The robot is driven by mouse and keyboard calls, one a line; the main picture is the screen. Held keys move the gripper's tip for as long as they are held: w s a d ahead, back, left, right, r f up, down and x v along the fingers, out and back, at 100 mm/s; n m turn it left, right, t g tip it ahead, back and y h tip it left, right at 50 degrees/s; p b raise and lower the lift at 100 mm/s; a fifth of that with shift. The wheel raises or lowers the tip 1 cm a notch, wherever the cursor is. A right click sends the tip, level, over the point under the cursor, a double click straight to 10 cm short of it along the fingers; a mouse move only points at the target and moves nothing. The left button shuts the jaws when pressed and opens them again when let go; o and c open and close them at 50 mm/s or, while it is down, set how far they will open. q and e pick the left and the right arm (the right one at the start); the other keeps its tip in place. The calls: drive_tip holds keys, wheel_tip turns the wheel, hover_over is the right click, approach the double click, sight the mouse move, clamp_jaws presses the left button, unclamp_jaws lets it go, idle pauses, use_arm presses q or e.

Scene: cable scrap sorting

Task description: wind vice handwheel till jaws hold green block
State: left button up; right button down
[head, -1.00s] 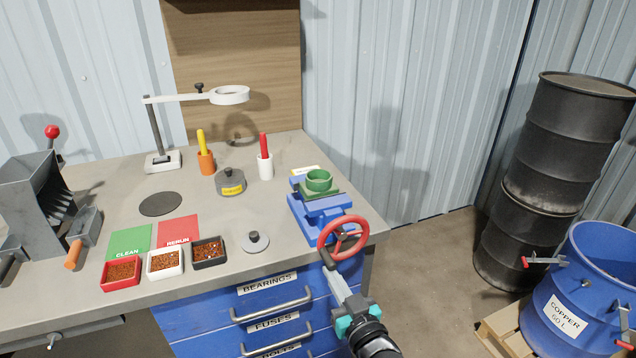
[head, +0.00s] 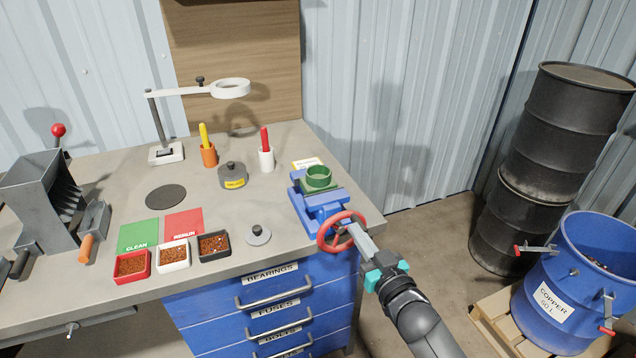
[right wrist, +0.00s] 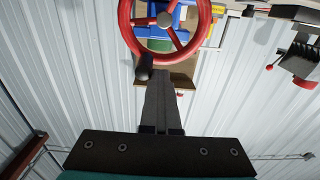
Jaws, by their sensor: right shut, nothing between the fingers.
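The blue vice (head: 322,214) stands at the bench's right front corner. A green block (head: 318,180) with a round, ring-like top sits at its jaws; I cannot tell whether both jaws touch it. The red handwheel (head: 322,245) faces the front of the vice, and it fills the top of the right wrist view (right wrist: 126,30). My right gripper (head: 352,224) is shut and empty, its fingertips at the right side of the wheel. In the right wrist view the fingertips (right wrist: 160,75) are beside the wheel's dark handle knob (right wrist: 143,68); contact is unclear. My left gripper is out of view.
Blue drawers (head: 270,312) are below the bench. A white cup (head: 266,160) and a grey lidded weight (head: 232,176) stand left of the vice. Black drums (head: 560,130) and a blue copper barrel (head: 560,295) stand on the right. Floor between is clear.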

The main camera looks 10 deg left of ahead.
drive_tip(key=w+d+f+b, duration=0.3)
drive_tip(key=d+f+b, duration=0.2)
drive_tip(key=f+b, duration=0.25)
drive_tip(key=shift+s+a+f, duration=1.7)
drive_tip(key=shift+s+a, duration=0.65)
drive_tip(key=shift+a, duration=1.25)
drive_tip(key=p+v, duration=0.3)
drive_tip(key=v, duration=0.5)
drive_tip(key=shift+w+d+f, duration=0.2)
drive_tip(key=shift+d+f, duration=0.15)
